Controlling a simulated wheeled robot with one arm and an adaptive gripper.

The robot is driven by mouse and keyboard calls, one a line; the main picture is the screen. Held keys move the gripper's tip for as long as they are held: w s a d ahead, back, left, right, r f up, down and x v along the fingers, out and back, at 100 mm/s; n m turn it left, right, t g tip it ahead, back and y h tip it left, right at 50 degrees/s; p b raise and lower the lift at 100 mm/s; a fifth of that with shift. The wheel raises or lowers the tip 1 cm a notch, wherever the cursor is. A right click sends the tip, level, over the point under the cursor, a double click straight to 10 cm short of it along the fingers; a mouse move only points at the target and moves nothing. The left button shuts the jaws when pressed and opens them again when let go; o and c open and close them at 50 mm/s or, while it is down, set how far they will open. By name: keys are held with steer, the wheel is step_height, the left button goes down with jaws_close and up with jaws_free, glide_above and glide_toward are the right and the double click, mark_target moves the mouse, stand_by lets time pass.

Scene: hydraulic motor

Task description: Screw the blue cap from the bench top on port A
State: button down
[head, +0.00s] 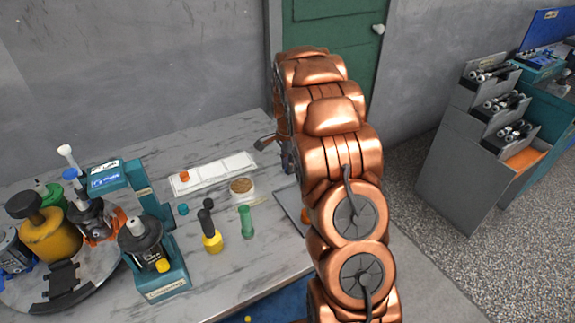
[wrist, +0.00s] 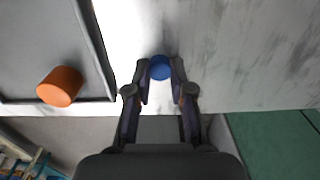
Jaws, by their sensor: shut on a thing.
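The blue cap (wrist: 160,68) is between my fingertips in the wrist view, over the bench's pale marbled top near its edge. My gripper (wrist: 160,76) is shut on it; I cannot tell whether the cap touches the bench. In the head view my copper arm hides the cap and most of the gripper. A dark motor-like unit (head: 146,243) sits in a teal stand (head: 168,275) at the front left, with a yellow piece low on its side. Another dark unit (head: 92,218) stands behind it on a round plate. No port A marking is readable.
A grey tray (wrist: 45,30) holds an orange cap (wrist: 60,86). On the bench (head: 250,285) are a white strip (head: 215,172) with an orange cap, a round container (head: 242,188), a teal cap (head: 183,209), a yellow-and-black bottle (head: 211,236) and a green piece (head: 246,222).

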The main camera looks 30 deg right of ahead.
steer(key=shift+r, duration=0.15)
steer(key=shift+r+p, duration=0.35)
steer(key=shift+r, duration=2.5)
